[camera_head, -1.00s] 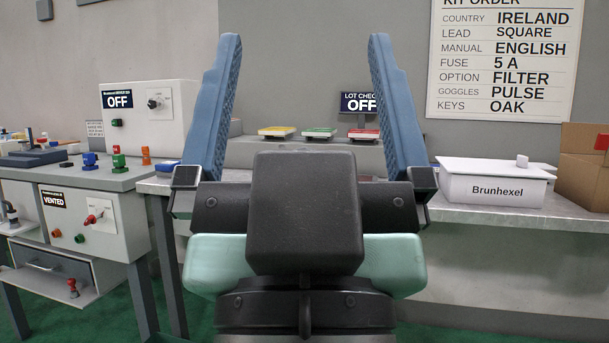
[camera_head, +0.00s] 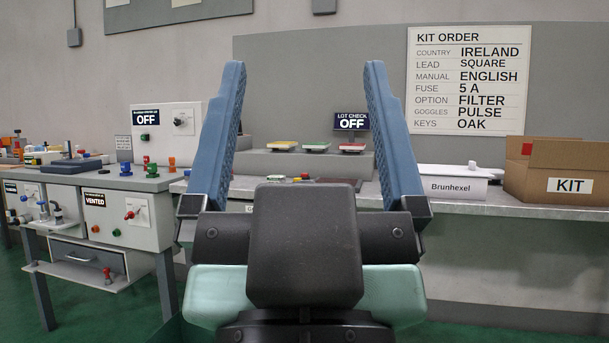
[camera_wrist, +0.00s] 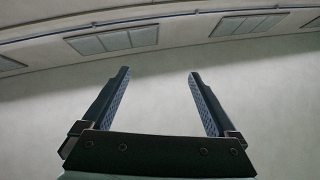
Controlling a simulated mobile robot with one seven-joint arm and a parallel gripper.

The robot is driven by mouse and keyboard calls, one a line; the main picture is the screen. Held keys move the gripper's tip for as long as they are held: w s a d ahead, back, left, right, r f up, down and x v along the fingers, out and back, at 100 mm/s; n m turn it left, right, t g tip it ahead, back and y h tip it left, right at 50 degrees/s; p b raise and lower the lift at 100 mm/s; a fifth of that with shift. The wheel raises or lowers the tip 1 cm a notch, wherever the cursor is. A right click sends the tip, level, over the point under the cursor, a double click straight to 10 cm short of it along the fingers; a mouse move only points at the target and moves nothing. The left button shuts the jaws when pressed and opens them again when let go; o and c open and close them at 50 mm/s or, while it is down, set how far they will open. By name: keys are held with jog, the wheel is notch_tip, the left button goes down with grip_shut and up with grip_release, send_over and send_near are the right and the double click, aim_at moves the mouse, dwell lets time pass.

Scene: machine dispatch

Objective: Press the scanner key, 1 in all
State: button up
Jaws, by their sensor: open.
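My gripper (camera_head: 304,140) is open and empty, its two blue fingers pointing up in front of the bench in the head view. In the wrist view my gripper (camera_wrist: 159,85) shows open against a bare wall. No key labelled as the scanner key can be made out. Between the fingers, at the back of the bench, stand a yellow-topped pad (camera_head: 282,145), a green-topped pad (camera_head: 316,147) and a red-topped pad (camera_head: 352,147). A dark sign (camera_head: 352,121) reading "LOT CHECK OFF" stands behind them. My gripper is apart from all of these.
A long grey bench (camera_head: 470,207) runs across. A white "Brunhexel" box (camera_head: 458,187) and a cardboard "KIT" box (camera_head: 560,170) stand at right. At left, a table (camera_head: 110,181) holds a white controller box (camera_head: 180,150) marked "OFF". A drawer (camera_head: 85,262) is below. A "KIT ORDER" board (camera_head: 468,80) hangs behind.

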jog(key=shift+s, duration=0.1)
grip_shut()
dwell(1.4)
